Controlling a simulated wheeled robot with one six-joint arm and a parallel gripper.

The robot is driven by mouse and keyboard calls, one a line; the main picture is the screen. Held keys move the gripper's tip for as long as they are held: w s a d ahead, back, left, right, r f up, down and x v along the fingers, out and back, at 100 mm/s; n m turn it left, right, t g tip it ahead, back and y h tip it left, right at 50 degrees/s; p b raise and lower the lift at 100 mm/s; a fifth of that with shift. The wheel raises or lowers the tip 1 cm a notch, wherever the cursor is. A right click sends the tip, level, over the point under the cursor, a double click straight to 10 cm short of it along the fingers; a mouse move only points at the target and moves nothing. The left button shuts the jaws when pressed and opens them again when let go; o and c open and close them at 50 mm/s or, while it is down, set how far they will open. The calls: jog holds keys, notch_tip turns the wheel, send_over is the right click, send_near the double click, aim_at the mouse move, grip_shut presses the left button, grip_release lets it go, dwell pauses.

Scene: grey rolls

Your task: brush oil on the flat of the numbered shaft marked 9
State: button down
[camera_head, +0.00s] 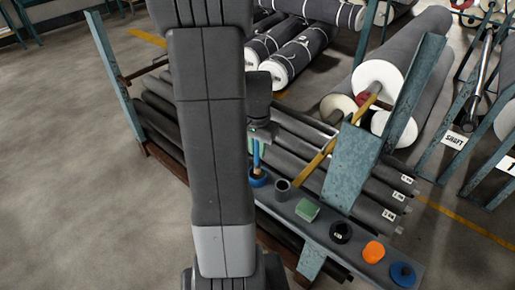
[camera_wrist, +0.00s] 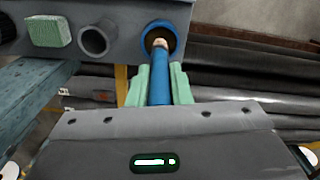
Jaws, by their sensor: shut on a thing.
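My gripper (camera_wrist: 160,85) is shut on the blue handle of a brush (camera_wrist: 160,88), held between its two green fingers. The brush also shows in the head view (camera_head: 256,154), below my gripper (camera_head: 258,136). Its lower end is in or just over a round blue cup (camera_wrist: 166,31) on a grey shelf; the bristles are hidden, so I cannot tell how deep. The cup also shows in the head view (camera_head: 259,180). A white sign reading SHAFT (camera_head: 455,139) stands at the right, by a dark metal shaft (camera_head: 485,65) on a blue-green stand. No 9 is readable.
The grey shelf (camera_head: 325,226) also holds a grey tube (camera_head: 282,189), a green block (camera_head: 307,210), a black disc (camera_head: 340,232), an orange piece (camera_head: 374,251) and a blue piece (camera_head: 402,273). Labelled grey rolls lie behind it. A sign reading 1 (camera_head: 511,165) is at the right edge. Left floor is clear.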

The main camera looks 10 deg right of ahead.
jog(key=shift+r+p, duration=1.85)
jog(key=shift+r, duration=0.8)
